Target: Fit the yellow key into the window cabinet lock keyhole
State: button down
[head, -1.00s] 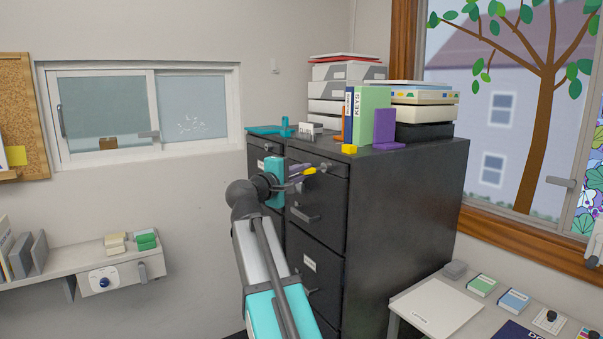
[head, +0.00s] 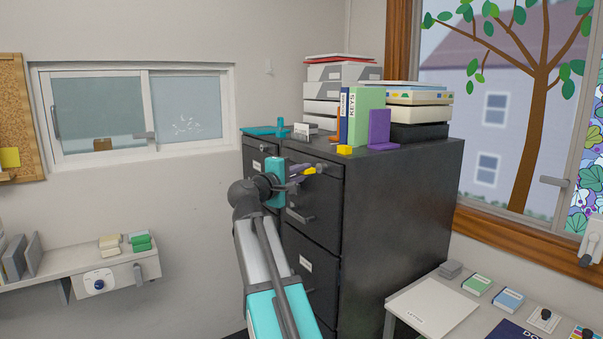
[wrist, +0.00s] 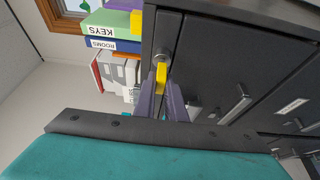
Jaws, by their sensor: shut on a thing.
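The yellow key (head: 309,170) is held between the purple fingers of my gripper (head: 298,175). In the wrist view the key (wrist: 160,76) sticks out past the fingertips of my gripper (wrist: 163,92), which is shut on it. The round grey lock (wrist: 161,56) is at the top corner of the dark filing cabinet nearer the window (head: 395,210). The lock also shows in the head view (head: 322,168). The key's front end is right at the lock face. I cannot tell whether it touches or has entered the keyhole, which the key hides.
The cabinet's drawer handle (head: 300,215) is below the lock. On the cabinet top stand a yellow block (head: 344,149), a purple bookend (head: 380,130), a green KEYS binder (head: 368,115) and paper stacks. A low table (head: 433,308) is at the right.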

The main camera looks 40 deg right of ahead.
jog(key=shift+d, duration=0.25)
jog(key=c, duration=1.7)
grip_release()
jog(key=shift+c, duration=0.2)
jog(key=shift+a, duration=0.1)
jog(key=b+v, duration=0.1)
jog(key=v, duration=1.2)
jog(key=shift+s+a+b, duration=0.25)
jog(key=shift+a+b, duration=0.05)
jog(key=shift+b, duration=0.1)
